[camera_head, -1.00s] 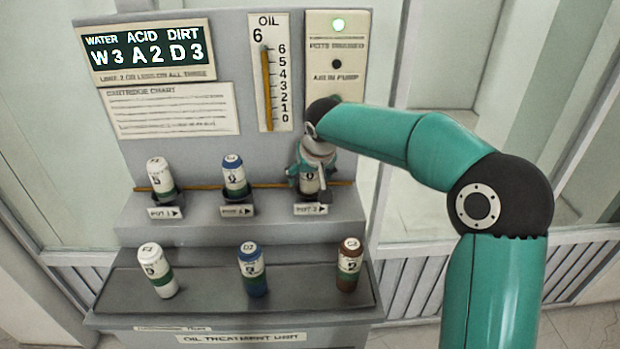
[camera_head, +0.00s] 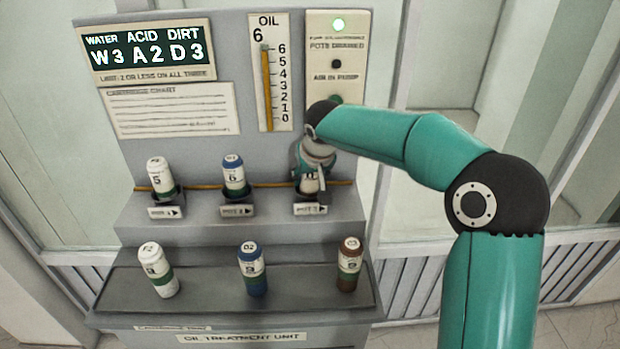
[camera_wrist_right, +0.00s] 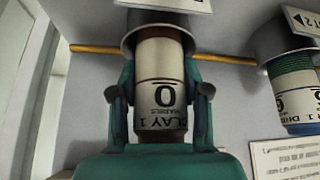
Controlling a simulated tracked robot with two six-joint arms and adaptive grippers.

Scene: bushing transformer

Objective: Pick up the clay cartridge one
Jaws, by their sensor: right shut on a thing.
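In the head view the cartridge (camera_head: 309,186) shows only in part below my right gripper (camera_head: 311,174). My left gripper is not in view.
Two cartridges stand in the other pots, one green-banded (camera_head: 160,177) and one blue-capped (camera_head: 234,176). A white (camera_head: 158,270), a blue (camera_head: 251,269) and a brown (camera_head: 349,266) cartridge stand on the lower tray (camera_head: 205,288). A panel rises behind the pots.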

